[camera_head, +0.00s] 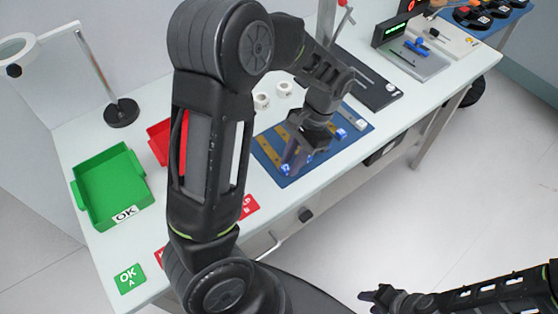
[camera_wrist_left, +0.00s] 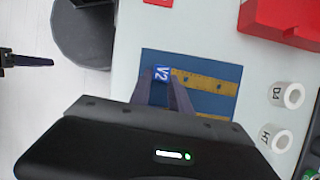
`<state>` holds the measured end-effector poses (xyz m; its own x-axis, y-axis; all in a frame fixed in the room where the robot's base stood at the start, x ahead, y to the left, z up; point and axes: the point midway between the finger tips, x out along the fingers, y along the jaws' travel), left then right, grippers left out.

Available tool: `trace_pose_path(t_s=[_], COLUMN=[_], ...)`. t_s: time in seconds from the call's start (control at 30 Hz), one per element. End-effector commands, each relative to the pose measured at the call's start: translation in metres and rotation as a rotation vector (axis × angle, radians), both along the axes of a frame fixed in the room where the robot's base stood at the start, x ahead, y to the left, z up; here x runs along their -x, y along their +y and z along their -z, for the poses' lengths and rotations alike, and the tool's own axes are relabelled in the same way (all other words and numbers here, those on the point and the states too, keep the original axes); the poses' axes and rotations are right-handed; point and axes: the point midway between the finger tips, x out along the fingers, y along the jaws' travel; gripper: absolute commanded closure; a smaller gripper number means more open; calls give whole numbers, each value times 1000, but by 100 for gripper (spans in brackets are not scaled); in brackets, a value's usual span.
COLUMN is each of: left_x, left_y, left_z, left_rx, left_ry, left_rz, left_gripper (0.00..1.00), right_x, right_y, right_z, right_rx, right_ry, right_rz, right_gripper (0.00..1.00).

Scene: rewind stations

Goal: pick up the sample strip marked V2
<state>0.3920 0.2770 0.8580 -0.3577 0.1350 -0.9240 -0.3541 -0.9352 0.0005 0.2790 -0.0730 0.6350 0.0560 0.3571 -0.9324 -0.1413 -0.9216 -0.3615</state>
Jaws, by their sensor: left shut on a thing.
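The V2 strip is a gold strip with a blue end tag (camera_wrist_left: 161,73) marked V2 in white. In the left wrist view it lies over the blue mat (camera_wrist_left: 222,71), its gold part running to the right. My left gripper (camera_wrist_left: 163,79) is shut on its tagged end; I cannot tell whether the strip is clear of the mat. In the head view my left gripper (camera_head: 293,168) is low over the mat (camera_head: 266,166), hiding part of the strips. My right gripper (camera_head: 370,296) hangs off the table at lower right; its fingers are too unclear to judge.
A green bin (camera_head: 112,182) marked OK stands at the left, with a red bin (camera_head: 160,138) behind my left arm. White rolls (camera_head: 284,89) stand behind the mat. A lamp base (camera_head: 121,113) and a black plate (camera_head: 372,90) take up other table space.

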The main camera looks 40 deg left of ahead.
Motion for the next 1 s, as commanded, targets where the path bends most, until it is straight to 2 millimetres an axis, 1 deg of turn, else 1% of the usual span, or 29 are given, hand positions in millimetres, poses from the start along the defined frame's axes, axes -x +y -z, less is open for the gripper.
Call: trace_pose_path(t_s=[0.03, 0.1, 0.47, 0.6, 0.67, 0.77, 1.0], left_x=[0, 0, 0, 0, -1, -1, -1], left_y=[0, 0, 0, 0, 0, 0, 0], left_z=[0, 0, 0, -4, -9, -22, -69], left_rx=[0, 0, 0, 0, 1, 1, 1], left_ry=[0, 0, 0, -1, -2, -5, -6], left_rz=[0, 0, 0, 0, 0, -1, 0], left_gripper=[95, 100, 100, 100, 100, 100, 100], right_x=[0, 0, 0, 0, 0, 0, 0], right_y=[0, 0, 0, 0, 0, 0, 0], right_z=[0, 0, 0, 0, 1, 2, 5], right_rx=[0, 0, 0, 0, 0, 0, -1], right_ry=[0, 0, 0, 0, 0, 0, -1], right_rz=[0, 0, 0, 0, 0, 0, -1], right_gripper=[64, 64, 64, 64, 64, 64, 64])
